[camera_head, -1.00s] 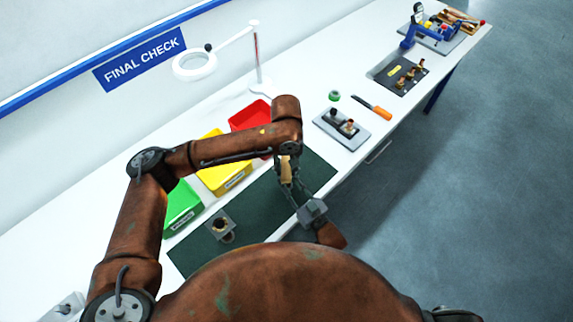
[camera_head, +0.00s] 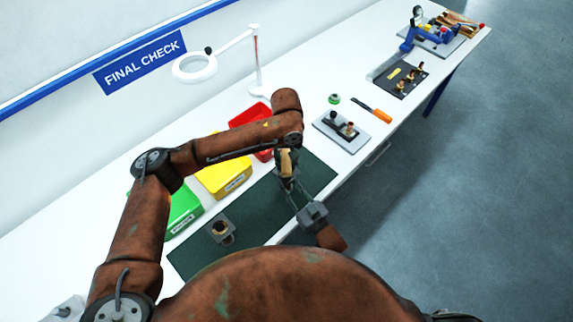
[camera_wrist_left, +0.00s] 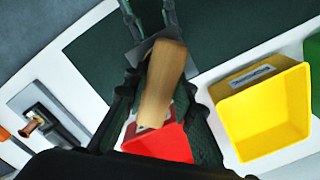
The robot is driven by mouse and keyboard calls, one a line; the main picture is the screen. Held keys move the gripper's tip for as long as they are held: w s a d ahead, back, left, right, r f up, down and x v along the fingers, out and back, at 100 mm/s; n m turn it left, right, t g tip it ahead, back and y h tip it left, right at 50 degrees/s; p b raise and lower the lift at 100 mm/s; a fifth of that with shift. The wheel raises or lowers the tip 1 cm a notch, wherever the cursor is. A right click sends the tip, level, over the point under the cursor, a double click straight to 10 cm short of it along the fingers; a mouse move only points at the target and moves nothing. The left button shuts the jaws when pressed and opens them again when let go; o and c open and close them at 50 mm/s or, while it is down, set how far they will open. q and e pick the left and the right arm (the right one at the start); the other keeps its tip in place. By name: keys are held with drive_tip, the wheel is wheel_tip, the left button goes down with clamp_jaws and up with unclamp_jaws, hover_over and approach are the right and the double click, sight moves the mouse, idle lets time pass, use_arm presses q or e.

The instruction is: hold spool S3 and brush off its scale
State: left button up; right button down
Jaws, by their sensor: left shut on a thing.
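My left gripper (camera_head: 287,175) is shut on a pale wooden block-like handle (camera_wrist_left: 163,85), with a grey piece (camera_wrist_left: 137,52) at its far end, likely a brush. It is held over the green mat (camera_head: 262,215). My right gripper (camera_head: 300,195) points up toward the left one. Its two fingers show apart at the top of the left wrist view (camera_wrist_left: 150,14), but their tips end behind the grey piece. A copper-coloured spool (camera_head: 221,228) stands in a grey holder (camera_head: 228,240) on the mat. I cannot read which spool is S3.
Green (camera_head: 183,210), yellow (camera_head: 224,180) and red (camera_head: 250,116) bins stand along the mat's back. A grey plate (camera_head: 350,141) with a spool, an orange-handled tool (camera_head: 378,113), and a black tray (camera_head: 390,80) of spools lie farther right. A ring lamp (camera_head: 195,68) stands behind.

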idle(0.3)
use_arm(q)
drive_tip(key=shift+r, duration=3.45)
use_arm(e)
drive_tip(key=c, duration=1.5)
unclamp_jaws()
drive_tip(key=shift+c, duration=0.2)
use_arm(q)
drive_tip(key=shift+w, duration=0.1)
use_arm(e)
drive_tip(key=v, duration=1.2)
